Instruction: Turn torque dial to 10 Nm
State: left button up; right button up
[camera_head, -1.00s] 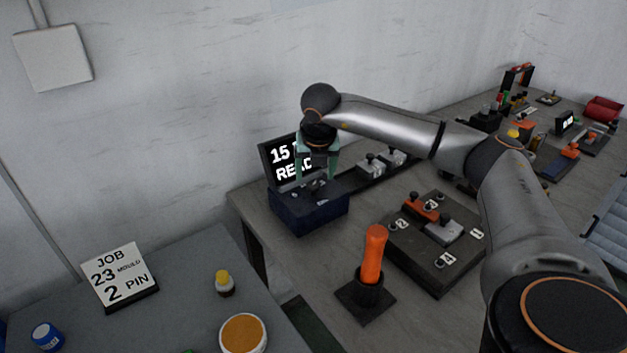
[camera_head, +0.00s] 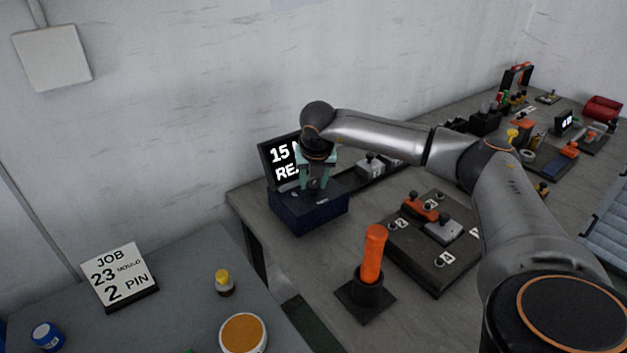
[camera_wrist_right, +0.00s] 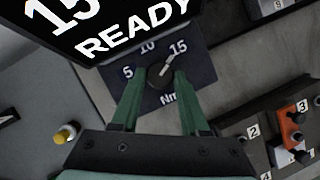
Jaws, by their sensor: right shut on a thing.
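The torque dial (camera_wrist_right: 160,76) is a dark round knob on a dark blue panel marked 5, 10, 15 and Nm. Its light pointer line is toward the 15 mark. My right gripper (camera_wrist_right: 160,78) comes down over the knob with its green fingers on either side and is shut on it. In the head view the right gripper (camera_head: 315,188) is over the blue box (camera_head: 308,217) and hides the dial. The screen (camera_head: 278,172) behind reads 15 and part of READY; the gripper covers the rest. My left gripper is not in view.
An orange-handled tool (camera_head: 373,254) stands upright in a black holder in front of the box. A dark numbered fixture plate (camera_head: 428,270) lies to its right. A JOB 23 MOULD 2 PIN sign (camera_head: 120,277) stands on the left table.

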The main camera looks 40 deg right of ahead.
grip_shut()
